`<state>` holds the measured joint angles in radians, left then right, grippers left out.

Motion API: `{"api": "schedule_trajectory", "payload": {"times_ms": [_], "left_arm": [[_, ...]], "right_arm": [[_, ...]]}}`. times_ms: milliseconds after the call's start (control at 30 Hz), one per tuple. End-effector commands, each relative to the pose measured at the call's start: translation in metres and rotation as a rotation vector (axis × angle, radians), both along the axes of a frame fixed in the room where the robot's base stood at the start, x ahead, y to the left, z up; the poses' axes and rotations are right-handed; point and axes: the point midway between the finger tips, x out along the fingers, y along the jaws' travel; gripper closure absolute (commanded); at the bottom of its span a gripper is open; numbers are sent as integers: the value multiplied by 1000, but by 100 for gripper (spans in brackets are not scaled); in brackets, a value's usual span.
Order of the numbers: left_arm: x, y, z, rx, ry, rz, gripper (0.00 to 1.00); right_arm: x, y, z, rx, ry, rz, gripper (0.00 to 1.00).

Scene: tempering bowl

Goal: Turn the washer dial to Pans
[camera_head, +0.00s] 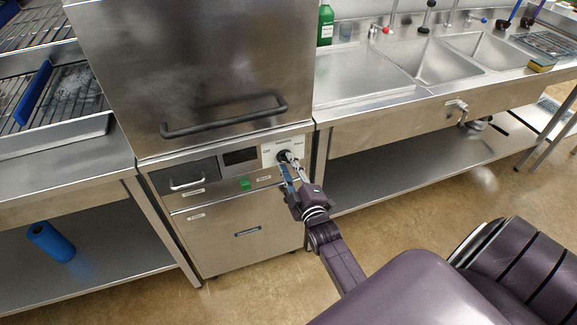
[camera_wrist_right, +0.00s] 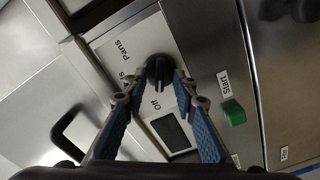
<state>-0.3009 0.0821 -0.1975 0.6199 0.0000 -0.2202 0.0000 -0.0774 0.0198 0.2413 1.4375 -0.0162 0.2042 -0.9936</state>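The washer dial (camera_head: 283,156) is a black knob on a white label plate at the right of the washer's control panel. In the right wrist view the dial (camera_wrist_right: 158,69) sits between printed words; "Off" and "Pans" are readable, and a third label is partly covered. A pale line on the knob points roughly toward the "Off" side. My right gripper (camera_head: 291,164) is at the panel with its fingertips at the dial. In the wrist view its fingers (camera_wrist_right: 158,82) are spread to either side of the knob; firm contact cannot be told. My left gripper is out of view.
A green Start button (camera_wrist_right: 233,112) and a small dark display (camera_head: 240,156) are near the dial. The washer hood's bar handle (camera_head: 224,120) is above, and a drawer handle (camera_head: 187,183) is to the left. A sink counter (camera_head: 365,87) adjoins on the right.

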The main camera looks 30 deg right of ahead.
Motion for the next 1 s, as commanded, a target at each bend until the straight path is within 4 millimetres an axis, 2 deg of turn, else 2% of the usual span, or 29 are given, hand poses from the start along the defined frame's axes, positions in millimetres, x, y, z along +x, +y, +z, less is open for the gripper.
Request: {"api": "schedule_trajectory", "payload": {"times_ms": [133,367,733,1000], "left_arm": [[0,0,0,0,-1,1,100],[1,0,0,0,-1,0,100],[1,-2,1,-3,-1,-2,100],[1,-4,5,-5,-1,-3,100]], "right_arm": [[0,0,0,0,0,0,74],[0,0,0,0,0,0,99],[0,0,0,16,-3,1,100],[0,0,0,135,-29,1,100]]}}
